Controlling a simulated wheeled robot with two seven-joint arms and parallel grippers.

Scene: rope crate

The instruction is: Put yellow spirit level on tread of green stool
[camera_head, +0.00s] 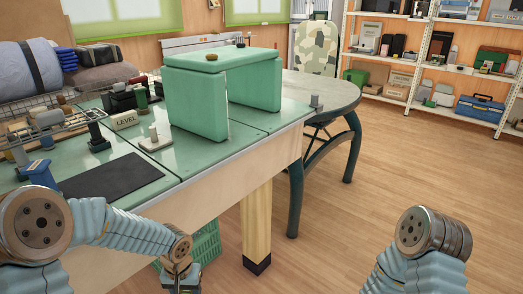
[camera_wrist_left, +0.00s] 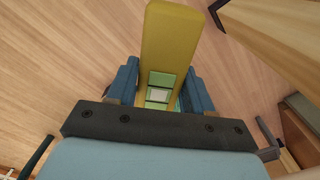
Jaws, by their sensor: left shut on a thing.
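The yellow spirit level (camera_wrist_left: 176,38) is between the blue fingers of my left gripper (camera_wrist_left: 163,88), which is shut on it. A green and pale vial section shows between the fingers. In the head view my left gripper (camera_head: 181,279) is low at the bottom edge, beside the workbench front, and the level cannot be made out there. The green stool (camera_head: 196,103) stands on the workbench, above and away from this gripper.
A green crate (camera_head: 206,245) is under the bench. A wooden bench leg (camera_head: 256,225) stands nearby. Floor at right is clear.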

